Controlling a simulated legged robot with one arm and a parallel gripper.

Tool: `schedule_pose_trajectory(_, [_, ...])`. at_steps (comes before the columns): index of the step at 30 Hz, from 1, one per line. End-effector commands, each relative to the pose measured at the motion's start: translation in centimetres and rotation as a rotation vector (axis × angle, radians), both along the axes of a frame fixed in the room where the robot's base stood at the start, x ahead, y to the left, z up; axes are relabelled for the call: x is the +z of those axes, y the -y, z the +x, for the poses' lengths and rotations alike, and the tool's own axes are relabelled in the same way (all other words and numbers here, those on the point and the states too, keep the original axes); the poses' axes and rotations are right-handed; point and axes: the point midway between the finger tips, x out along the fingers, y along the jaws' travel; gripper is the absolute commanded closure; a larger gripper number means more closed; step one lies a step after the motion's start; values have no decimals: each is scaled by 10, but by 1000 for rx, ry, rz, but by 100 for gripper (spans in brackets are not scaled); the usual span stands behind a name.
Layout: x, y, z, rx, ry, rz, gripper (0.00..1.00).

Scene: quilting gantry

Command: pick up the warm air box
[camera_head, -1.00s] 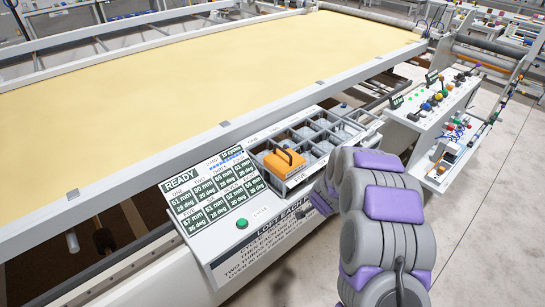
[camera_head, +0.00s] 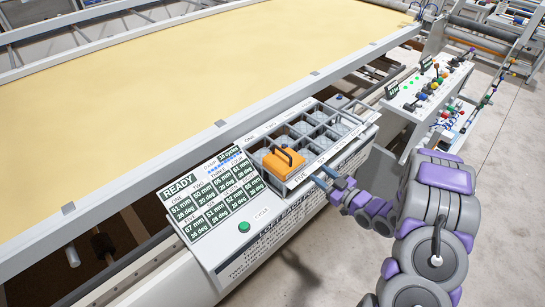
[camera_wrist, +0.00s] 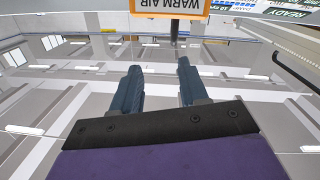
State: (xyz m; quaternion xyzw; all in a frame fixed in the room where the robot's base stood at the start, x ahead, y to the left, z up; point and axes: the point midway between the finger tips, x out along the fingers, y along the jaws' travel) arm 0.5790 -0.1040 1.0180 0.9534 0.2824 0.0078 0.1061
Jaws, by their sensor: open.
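The orange warm air box (camera_head: 276,164) has a dark arched handle on top and sits in the front-left part of a grey compartment tray (camera_head: 300,179). In the wrist view, the box's orange edge (camera_wrist: 207,8) and its "WARM AIR" label show upside down at the top. My gripper (camera_head: 321,176) is just right of the box, near the tray's front edge, apart from the box. In the wrist view, my gripper (camera_wrist: 160,68) has its two fingers spread with nothing between them.
A panel with a READY display (camera_head: 213,195) and a green button (camera_head: 244,226) is left of the tray. The yellow quilting bed (camera_head: 180,80) and its white rail lie behind. A control stand with knobs (camera_head: 430,90) is at right. Floor is open in front.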

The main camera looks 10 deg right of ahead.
Motion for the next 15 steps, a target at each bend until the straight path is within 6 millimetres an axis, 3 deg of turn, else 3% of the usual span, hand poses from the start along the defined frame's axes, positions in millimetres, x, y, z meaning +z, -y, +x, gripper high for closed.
schedule_pose_trajectory(5, [8,-9,-19,60,27,38,56])
schedule_pose_trajectory(15, [8,-39,18,66,29,39,56])
